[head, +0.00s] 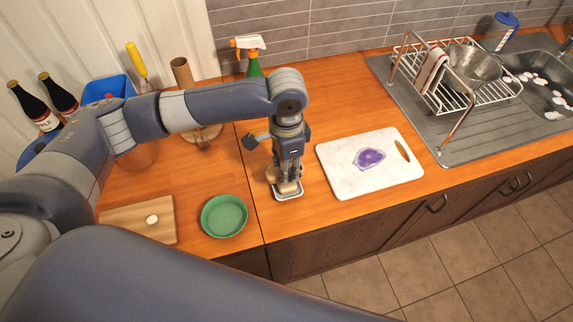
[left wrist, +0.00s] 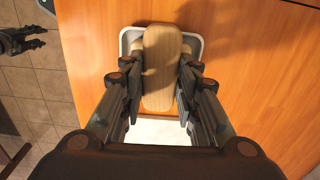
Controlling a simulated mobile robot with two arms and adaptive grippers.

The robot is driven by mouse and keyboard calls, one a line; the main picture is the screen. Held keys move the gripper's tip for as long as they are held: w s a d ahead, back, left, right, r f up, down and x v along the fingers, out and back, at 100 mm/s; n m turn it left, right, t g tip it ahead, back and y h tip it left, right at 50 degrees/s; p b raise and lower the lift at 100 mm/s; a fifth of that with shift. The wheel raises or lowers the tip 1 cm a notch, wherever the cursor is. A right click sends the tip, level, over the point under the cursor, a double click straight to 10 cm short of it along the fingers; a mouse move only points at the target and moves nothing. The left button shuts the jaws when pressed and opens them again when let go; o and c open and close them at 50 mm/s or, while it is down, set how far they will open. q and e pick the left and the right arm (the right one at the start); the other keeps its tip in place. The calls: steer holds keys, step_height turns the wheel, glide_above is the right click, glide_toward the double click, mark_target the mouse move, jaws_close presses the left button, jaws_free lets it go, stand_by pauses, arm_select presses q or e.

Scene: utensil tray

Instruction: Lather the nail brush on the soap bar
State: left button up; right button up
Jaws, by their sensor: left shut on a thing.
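My left gripper (head: 289,184) points down over the counter and is shut on the nail brush (left wrist: 162,70), a pale wooden block gripped between its fingers (left wrist: 160,95). The brush is in or just above a small pale soap dish (head: 289,195), whose rim also shows around the brush in the left wrist view (left wrist: 196,42). The soap bar is not distinguishable; the brush and fingers cover the dish's middle. Contact between brush and soap cannot be told. A dark gripper, apparently my right one (left wrist: 20,42), shows over the floor; its opening is unclear.
A green bowl (head: 224,216) and a wooden board (head: 130,222) with a small pale piece lie left of the dish. A white cutting board (head: 345,184) with a purple slice lies to the right. A spray bottle (head: 251,58) stands behind. The counter's front edge is close.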

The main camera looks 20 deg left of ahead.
arm_select(q)
steer(key=shift+p, duration=0.3)
stand_by(0.9)
steer(key=shift+s+f, duration=0.1)
steer(key=shift+f, duration=0.05)
stand_by(0.8)
steer(key=shift+p, duration=0.3)
steer(key=shift+r+p, duration=0.85)
steer(key=shift+p, duration=0.1)
step_height(320, 180, up, 6)
steer(key=p, duration=0.6)
steer(key=shift+f, duration=0.2)
